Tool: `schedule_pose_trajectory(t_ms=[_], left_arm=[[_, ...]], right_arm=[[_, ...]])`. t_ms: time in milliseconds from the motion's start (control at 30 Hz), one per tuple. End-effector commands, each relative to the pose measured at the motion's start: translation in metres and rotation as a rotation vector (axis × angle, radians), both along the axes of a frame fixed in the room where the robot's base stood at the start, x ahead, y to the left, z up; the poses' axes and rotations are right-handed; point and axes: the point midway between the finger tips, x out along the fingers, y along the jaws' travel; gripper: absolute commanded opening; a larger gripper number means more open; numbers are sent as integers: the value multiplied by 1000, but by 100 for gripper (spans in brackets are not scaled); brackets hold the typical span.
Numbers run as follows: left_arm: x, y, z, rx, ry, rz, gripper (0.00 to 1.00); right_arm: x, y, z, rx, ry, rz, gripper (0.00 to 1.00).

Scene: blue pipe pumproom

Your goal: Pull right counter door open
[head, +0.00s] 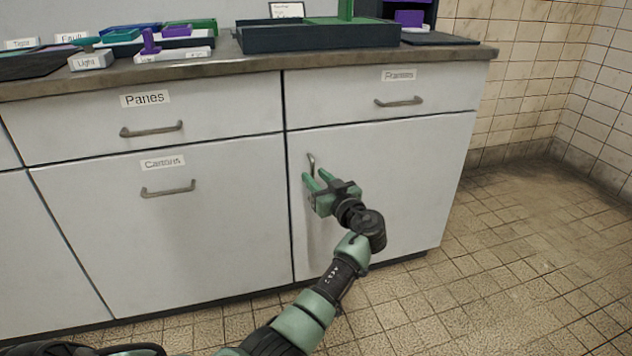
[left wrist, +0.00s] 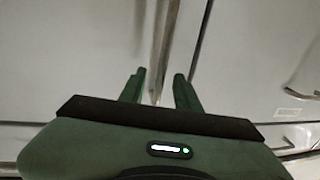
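The right counter door (head: 400,180) is a pale grey panel at the right end of the counter, below a drawer. It looks shut, flush with the front. Its upright metal handle (head: 311,162) is near its upper left edge. My left gripper (head: 314,177) is in front of the door, with its fingertips at the handle. In the left wrist view the two green fingers (left wrist: 158,88) are apart, and the handle (left wrist: 166,45) shows in line with the gap between them. I cannot tell how deep the handle lies between the fingers. My right gripper is not in view.
A drawer (head: 365,97) with a horizontal handle sits above the door. Drawers labelled Panes (head: 220,105) and Cartons (head: 90,215) are to the left. Trays and blocks stand on the countertop (head: 190,68). The tiled floor (head: 520,240) at right is clear.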

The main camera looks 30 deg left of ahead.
Motion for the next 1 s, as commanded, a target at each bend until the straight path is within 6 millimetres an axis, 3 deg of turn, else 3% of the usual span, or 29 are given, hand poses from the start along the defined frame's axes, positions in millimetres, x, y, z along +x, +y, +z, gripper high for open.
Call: schedule_pose_trajectory(t_ms=[333, 433, 467, 1000], left_arm=[[3, 5, -1, -2, 1, 0, 32], [3, 5, -1, -1, 2, 0, 5], [3, 5, -1, -1, 2, 0, 0], [3, 5, -1, -1, 2, -1, 0]], right_arm=[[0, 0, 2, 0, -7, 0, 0], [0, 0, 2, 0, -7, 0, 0], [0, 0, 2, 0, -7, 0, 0], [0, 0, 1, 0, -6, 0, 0]])
